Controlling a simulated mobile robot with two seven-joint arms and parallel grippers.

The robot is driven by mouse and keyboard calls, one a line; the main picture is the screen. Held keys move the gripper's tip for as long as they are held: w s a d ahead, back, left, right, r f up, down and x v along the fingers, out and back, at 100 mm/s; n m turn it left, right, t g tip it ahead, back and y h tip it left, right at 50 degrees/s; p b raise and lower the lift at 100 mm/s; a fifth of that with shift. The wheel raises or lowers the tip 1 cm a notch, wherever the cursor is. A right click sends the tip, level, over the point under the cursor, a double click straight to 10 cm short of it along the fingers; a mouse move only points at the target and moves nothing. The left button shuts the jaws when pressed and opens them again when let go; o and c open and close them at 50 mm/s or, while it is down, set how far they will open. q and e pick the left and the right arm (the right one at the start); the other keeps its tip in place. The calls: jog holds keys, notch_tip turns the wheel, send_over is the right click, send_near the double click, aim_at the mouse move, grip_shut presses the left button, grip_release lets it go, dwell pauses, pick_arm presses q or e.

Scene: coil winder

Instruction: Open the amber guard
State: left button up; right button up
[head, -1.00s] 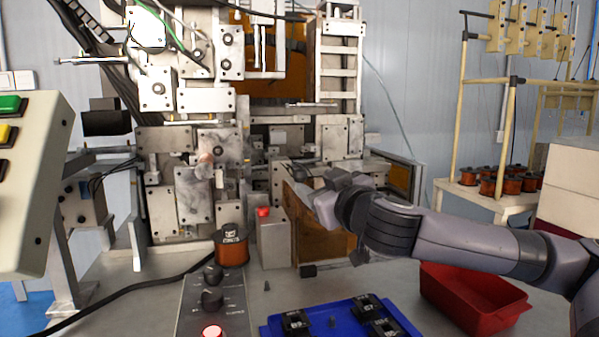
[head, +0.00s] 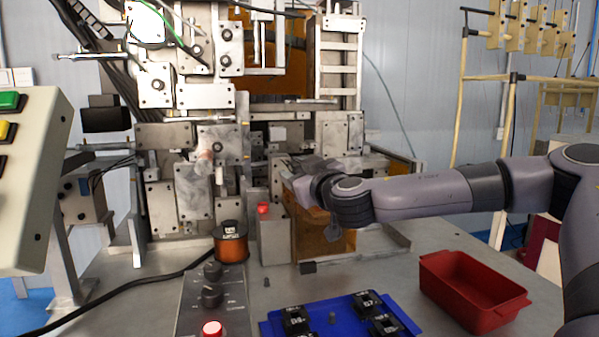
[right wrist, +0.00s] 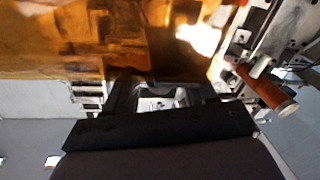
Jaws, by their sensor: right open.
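The amber guard is a translucent orange panel. In the head view a lower part of it (head: 335,236) shows below my right wrist, in front of the machine. In the right wrist view a large amber sheet (right wrist: 90,40) fills the upper left, close to the camera. My right gripper (head: 288,172) is at the machine front, beside the guard's upper edge; its fingers are small and partly hidden by the wrist. In the right wrist view the gripper (right wrist: 162,100) is open, with machine parts between its fingers. I cannot tell whether it touches the guard. My left gripper is not in view.
A grey box with a red button (head: 263,209) and a copper spool (head: 231,248) stand left of the guard. A blue tray (head: 345,325) and a red bin (head: 455,295) lie in front. A control panel (head: 30,180) is at far left.

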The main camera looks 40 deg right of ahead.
jog(key=shift+w+d, duration=0.1)
jog(key=shift+w, duration=0.25)
